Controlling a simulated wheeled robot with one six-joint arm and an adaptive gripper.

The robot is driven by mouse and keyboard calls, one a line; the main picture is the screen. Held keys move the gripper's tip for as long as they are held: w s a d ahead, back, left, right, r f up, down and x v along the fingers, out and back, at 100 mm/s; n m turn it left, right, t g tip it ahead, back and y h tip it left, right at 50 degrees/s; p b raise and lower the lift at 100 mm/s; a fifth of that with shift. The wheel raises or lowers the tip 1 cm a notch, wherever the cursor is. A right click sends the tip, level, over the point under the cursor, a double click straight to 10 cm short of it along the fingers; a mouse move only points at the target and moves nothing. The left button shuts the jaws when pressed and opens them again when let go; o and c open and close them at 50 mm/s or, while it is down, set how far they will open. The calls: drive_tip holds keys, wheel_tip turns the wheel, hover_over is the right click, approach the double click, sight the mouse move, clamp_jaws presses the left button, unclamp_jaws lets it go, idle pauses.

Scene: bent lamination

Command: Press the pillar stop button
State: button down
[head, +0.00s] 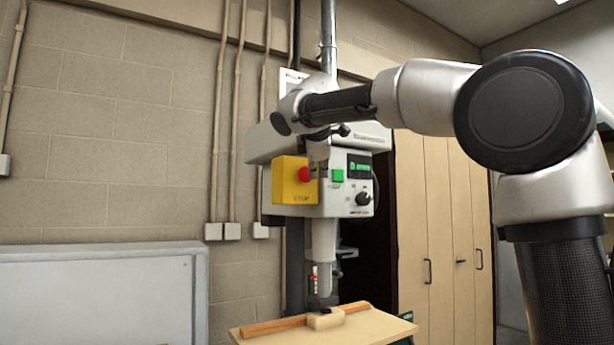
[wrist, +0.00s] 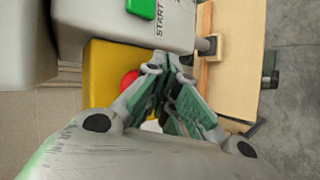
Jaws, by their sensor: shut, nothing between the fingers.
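The stop button is a red round button (head: 303,174) on a yellow box (head: 282,181), on the front of the pillar drill (head: 322,205). Lettering that looks like STOP sits below it. In the wrist view the red button (wrist: 129,79) shows on the yellow box (wrist: 98,62), partly hidden by one of my fingers. My gripper (head: 318,166) is in front of the drill head, just right of the red button in the head view. Its fingers (wrist: 173,62) are shut and empty. Whether they touch the box or button I cannot tell.
A green start button (head: 338,175), a green display (head: 359,167) and a black knob (head: 363,198) are right of the yellow box. The wooden drill table (head: 375,328) lies below. A grey cabinet (head: 100,300) stands left and tall wooden lockers (head: 437,230) right.

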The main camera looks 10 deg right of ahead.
drive_tip(key=shift+w, duration=0.1)
idle(0.6)
drive_tip(key=shift+w+a, duration=0.15)
drive_tip(key=shift+w, duration=0.15)
drive_tip(key=shift+w+a, duration=0.15)
drive_tip(key=shift+w, duration=0.4)
idle(0.7)
drive_tip(key=shift+s, duration=0.15)
drive_tip(key=shift+s+d, duration=0.25)
drive_tip(key=shift+s, duration=0.55)
drive_tip(key=s, duration=0.1)
drive_tip(key=s+d, duration=0.1)
drive_tip(key=s, duration=0.2)
drive_tip(key=shift+s+d, duration=0.3)
drive_tip(key=shift+s, duration=0.1)
idle(0.6)
